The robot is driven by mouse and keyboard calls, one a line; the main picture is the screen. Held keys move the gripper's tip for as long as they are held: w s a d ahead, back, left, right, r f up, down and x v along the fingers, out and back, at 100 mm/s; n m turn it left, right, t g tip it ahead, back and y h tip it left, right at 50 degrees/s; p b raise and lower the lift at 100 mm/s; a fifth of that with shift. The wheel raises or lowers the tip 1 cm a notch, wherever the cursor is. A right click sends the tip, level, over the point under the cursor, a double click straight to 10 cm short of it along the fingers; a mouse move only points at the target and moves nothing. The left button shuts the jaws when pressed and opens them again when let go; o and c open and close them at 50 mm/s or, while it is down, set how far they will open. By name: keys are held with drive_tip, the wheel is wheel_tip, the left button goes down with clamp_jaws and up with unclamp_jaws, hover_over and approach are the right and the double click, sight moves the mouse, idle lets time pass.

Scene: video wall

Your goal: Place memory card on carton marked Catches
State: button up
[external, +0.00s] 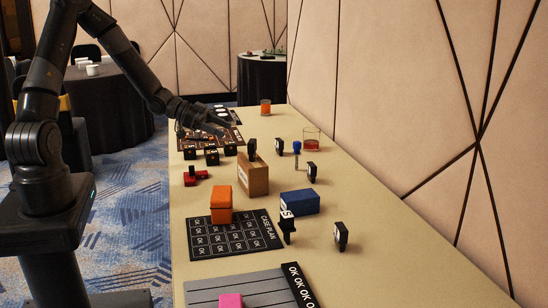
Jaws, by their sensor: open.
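My gripper (224,131) is open at the far end of my black arm, above the table near the dark patterned board. Its fingers are small and dark here, and I see nothing held in them. A brown carton (254,178) stands mid-table, nearer the camera than my gripper, with a small black item (252,150) upright on top. An orange carton (221,205) stands on the black Case Plan mat (236,245), and a blue carton (299,203) stands to its right. I cannot read Catches on any carton. I cannot tell which small item is the memory card.
Several small black blocks (212,157) and a red item (194,177) lie at the left edge. Black upright pieces (341,236) stand at right. Glasses (312,138) stand farther back. A grey striped board (245,287) holds a pink block (231,300). A wall borders the right.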

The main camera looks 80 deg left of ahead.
drive_tip(key=s+d+r+n+g+y, duration=0.3)
drive_tip(key=s+d+r+g+y, duration=0.25)
drive_tip(key=s+r+y, duration=0.55)
drive_tip(key=s+d+r+h, duration=0.3)
drive_tip(key=s+d, duration=0.2)
drive_tip(key=s, duration=0.2)
drive_tip(key=s+d+r+n+g+h, duration=0.1)
drive_tip(key=s+d+r+h, duration=0.2)
drive_tip(key=s+d, duration=0.3)
drive_tip(key=s, duration=0.2)
drive_tip(key=shift+s+r+n, duration=0.3)
drive_tip(key=shift+r, duration=0.1)
